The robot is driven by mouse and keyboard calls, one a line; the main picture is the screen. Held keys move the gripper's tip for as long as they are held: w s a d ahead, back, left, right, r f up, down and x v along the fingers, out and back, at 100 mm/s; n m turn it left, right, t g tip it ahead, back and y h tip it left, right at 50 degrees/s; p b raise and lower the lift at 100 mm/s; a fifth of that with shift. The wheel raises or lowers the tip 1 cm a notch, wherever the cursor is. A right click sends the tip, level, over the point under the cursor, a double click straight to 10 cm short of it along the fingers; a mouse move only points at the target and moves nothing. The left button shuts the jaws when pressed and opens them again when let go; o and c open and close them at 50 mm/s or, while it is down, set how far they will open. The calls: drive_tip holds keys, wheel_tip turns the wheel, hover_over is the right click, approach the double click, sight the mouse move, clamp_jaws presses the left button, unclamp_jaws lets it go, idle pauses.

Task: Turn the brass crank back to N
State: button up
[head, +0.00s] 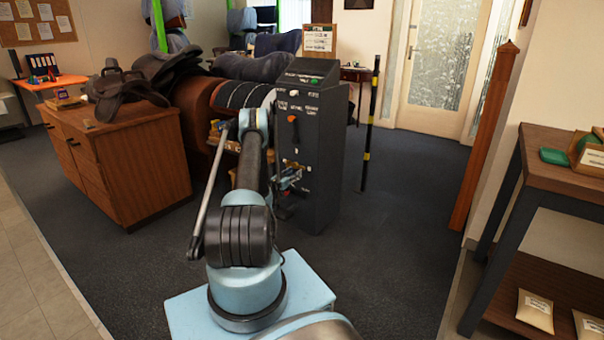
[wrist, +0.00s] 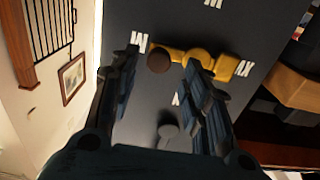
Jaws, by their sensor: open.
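The brass crank (wrist: 200,57) is on the dark control panel (wrist: 125,20). In the wrist view its yellow arm runs across the picture, with a round brown knob (wrist: 158,62) at its left end and the hub toward the right. My gripper (wrist: 161,66) is open, one finger on each side of the knob; I cannot tell whether either finger touches it. In the head view my gripper (head: 290,182) is at the lower front of the panel (head: 325,150), and the crank is small there and partly hidden.
A grey knob (wrist: 168,130) lies below the crank in the wrist view. A wooden cabinet (head: 150,160) stands left, a black-yellow post (head: 370,125) right.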

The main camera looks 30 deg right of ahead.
sight(294, 167)
drive_tip(key=shift+x, duration=2.45)
drive_tip(key=shift+s, duration=0.15)
